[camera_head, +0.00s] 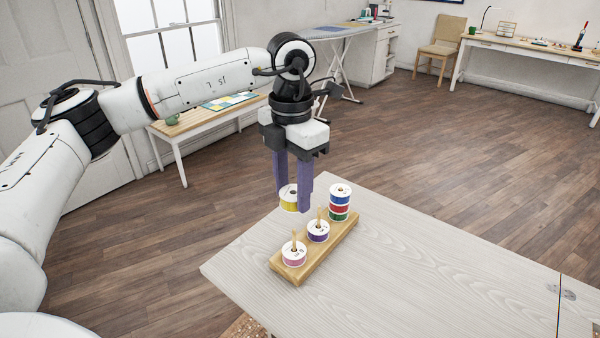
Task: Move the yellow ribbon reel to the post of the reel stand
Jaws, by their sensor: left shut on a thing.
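My left gripper (293,197) points down, its purple fingers shut on the yellow ribbon reel (289,203). The reel has a white top face and is partly hidden by the nearer finger. It is in the air, near the back left side of the wooden reel stand (320,255). The stand lies on the pale table. A pink reel (293,257) sits around its near post, and a purple reel (317,235) around its middle post. At the far end, a blue reel (340,197), a red reel and a green reel are stacked. My right gripper is not in view.
The pale wooden table (430,260) is mostly clear to the right of the stand. A thin dark, coloured strip (559,300) runs across its right part. A bench, an ironing board, a chair (440,45) and a desk stand farther back across the floor.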

